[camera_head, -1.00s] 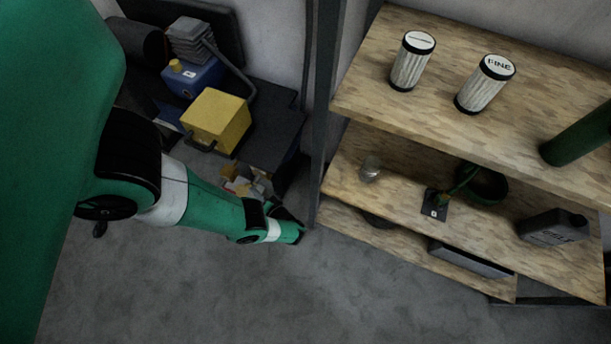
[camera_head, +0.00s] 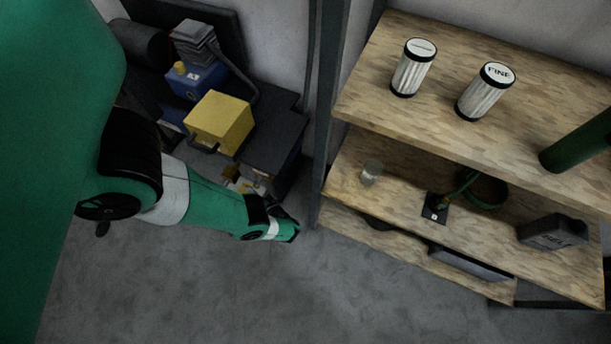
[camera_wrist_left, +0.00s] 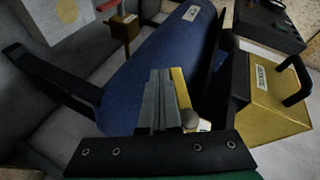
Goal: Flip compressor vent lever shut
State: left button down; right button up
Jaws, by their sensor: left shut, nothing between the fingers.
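A blue cylindrical tank (camera_wrist_left: 155,65), seemingly the compressor, lies across the middle of the left wrist view. A brown block with a small stem (camera_wrist_left: 124,27) stands at its upper left side; I cannot tell whether it is the vent lever. My left gripper (camera_wrist_left: 160,78) is shut and empty, its grey fingers in front of the blue tank. A narrow yellow piece (camera_wrist_left: 181,88) and a round grey knob (camera_wrist_left: 190,119) show beside the fingers; contact cannot be told. In the head view my left arm reaches toward the clutter left of the shelf, and its fingertips cannot be made out.
A yellow box (camera_head: 219,122) with a black handle stands near the blue unit with a yellow cap (camera_head: 195,80); the yellow box also shows in the left wrist view (camera_wrist_left: 272,105). A dark post (camera_head: 326,110) and wooden shelf (camera_head: 385,100) stand right. Grey floor (camera_head: 200,290) is open in front.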

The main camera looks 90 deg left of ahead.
dwell(0.8)
pick_arm(q)
notch_tip(320, 180, down, 5)
jog(key=w+b, duration=0.2)
jog(key=b, duration=0.3)
jog(key=d+f+b+v, duration=0.1)
jog(key=v, duration=0.9)
jog(key=shift+d+f, duration=0.2)
jog(key=shift+f, duration=0.05)
jog(key=shift+w, duration=0.15)
